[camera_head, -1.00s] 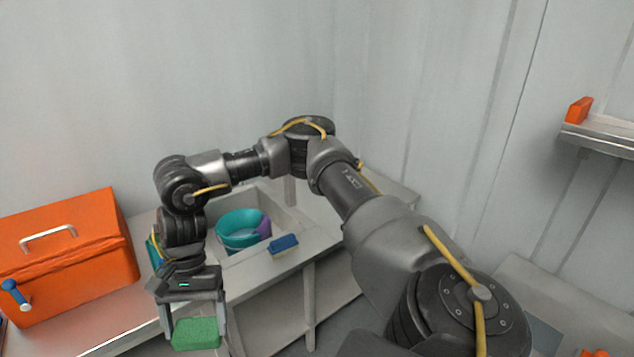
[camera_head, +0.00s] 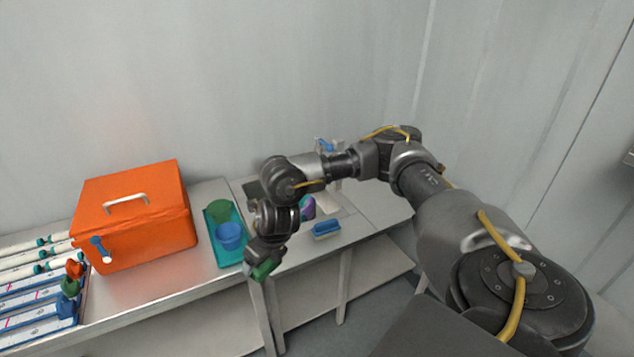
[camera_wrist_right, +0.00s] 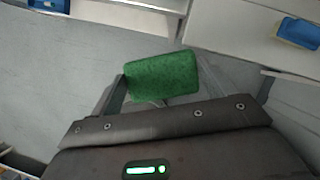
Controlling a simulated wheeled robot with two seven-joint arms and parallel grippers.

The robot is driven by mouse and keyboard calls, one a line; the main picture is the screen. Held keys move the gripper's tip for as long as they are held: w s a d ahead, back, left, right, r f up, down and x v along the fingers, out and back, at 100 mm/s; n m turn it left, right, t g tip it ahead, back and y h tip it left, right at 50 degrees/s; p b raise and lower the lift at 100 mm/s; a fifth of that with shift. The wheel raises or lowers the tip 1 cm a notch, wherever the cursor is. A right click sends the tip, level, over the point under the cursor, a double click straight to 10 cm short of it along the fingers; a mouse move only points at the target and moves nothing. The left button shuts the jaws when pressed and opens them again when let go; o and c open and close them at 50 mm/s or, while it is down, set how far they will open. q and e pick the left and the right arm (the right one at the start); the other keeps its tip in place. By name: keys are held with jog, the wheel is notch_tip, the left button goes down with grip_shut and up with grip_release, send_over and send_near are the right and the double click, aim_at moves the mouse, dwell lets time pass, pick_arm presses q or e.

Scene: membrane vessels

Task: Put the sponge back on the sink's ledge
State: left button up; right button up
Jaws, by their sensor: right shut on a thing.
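My right gripper (camera_head: 262,268) is shut on the green sponge (camera_head: 265,269), in front of the table edge and the sink. In the right wrist view the sponge (camera_wrist_right: 162,77) sits between the two fingers, over the grey floor. The sink's pale front ledge (camera_head: 298,242) lies right behind and to the right of the gripper in the head view. My forearm and wrist hide much of the basin. The sponge is apart from the ledge in the wrist view. My left gripper is not in view.
A blue brush (camera_head: 326,228) lies on the ledge. A purple vessel (camera_head: 308,208) shows in the sink. Left of my wrist, a teal tray (camera_head: 222,256) holds a green and a blue cup. An orange box (camera_head: 135,220) and several racked tubes stand further left.

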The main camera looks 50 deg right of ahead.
jog(key=m, duration=0.1)
jog(key=d+m+h, duration=0.1)
jog(key=m, duration=0.1)
jog(key=w+d+m+p, duration=0.1)
jog(key=m, duration=0.1)
jog(key=shift+d+r+h, duration=0.1)
jog(key=shift+r+h, duration=0.3)
jog(key=shift+w+d+f, duration=0.15)
jog(key=shift+d+f, duration=0.1)
jog(key=shift+f, duration=0.05)
jog(key=w+d+f+b, duration=0.3)
jog(key=d+f+b, duration=0.1)
jog(key=d, duration=0.3)
jog(key=b, duration=0.3)
send_near(290, 250)
jog(key=shift+w+a+f, duration=0.15)
jog(key=shift+w+f, duration=0.05)
jog(key=shift+w, duration=0.65)
jog(key=shift+w+d+f, duration=0.15)
jog(key=shift+d, duration=0.2)
notch_tip(290, 250, down, 3)
jog(key=shift+b, duration=0.8)
jog(key=shift+w+d+f, duration=0.1)
jog(key=shift+d+f, duration=0.05)
jog(key=shift+f, duration=0.1)
